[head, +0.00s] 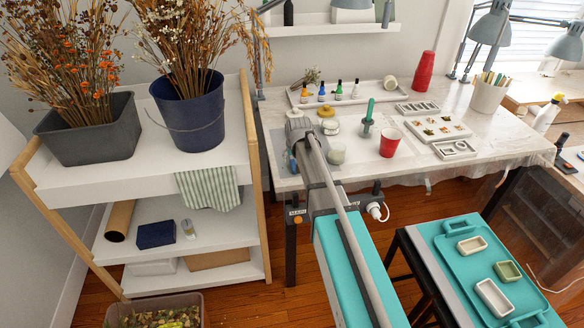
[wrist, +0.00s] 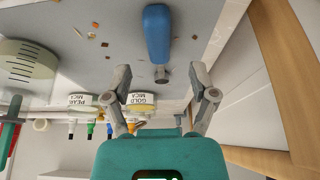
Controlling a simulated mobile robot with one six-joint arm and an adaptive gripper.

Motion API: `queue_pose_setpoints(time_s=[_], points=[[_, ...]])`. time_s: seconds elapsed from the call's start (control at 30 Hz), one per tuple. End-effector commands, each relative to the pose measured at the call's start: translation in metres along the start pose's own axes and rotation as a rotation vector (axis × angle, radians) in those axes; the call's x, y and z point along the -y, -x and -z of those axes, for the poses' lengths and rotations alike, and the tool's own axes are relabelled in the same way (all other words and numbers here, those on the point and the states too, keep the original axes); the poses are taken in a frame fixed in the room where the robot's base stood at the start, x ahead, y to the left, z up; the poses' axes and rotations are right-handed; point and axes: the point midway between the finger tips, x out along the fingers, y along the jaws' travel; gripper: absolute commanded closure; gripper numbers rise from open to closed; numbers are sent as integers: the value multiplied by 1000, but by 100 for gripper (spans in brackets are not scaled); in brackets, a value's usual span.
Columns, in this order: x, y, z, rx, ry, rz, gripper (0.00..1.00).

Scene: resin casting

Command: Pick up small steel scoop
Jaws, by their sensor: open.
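A tool with a blue handle (wrist: 158,32) and a short grey metal end (wrist: 161,73) lies on the worktable, its metal end toward my gripper. I cannot tell for sure whether it is the small steel scoop; no scoop bowl shows clearly. A blue handle also shows in the head view (head: 293,164), left of my arm. My gripper (wrist: 163,82) is open and empty, its two grey fingers apart, with the metal end roughly between and beyond them. In the head view my arm reaches over the table's left end and the fingertips cannot be made out.
A gold mica jar (wrist: 142,101) and a pearl mica jar (wrist: 84,101) stand close by. The worktable (head: 460,95) also bears a red cup (head: 390,140), a tray (head: 306,96) with small bottles, and several white molds. A white shelf unit (head: 150,180) stands at left.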

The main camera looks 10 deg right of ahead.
Motion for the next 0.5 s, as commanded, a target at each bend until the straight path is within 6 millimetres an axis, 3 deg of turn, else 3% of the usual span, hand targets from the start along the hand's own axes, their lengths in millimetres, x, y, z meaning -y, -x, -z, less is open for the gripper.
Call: queue_pose_setpoints(time_s=[0.2,0.5], points=[[-1,-23,0,0,0,0,26],[-1,-38,1,0,0,0,26]])
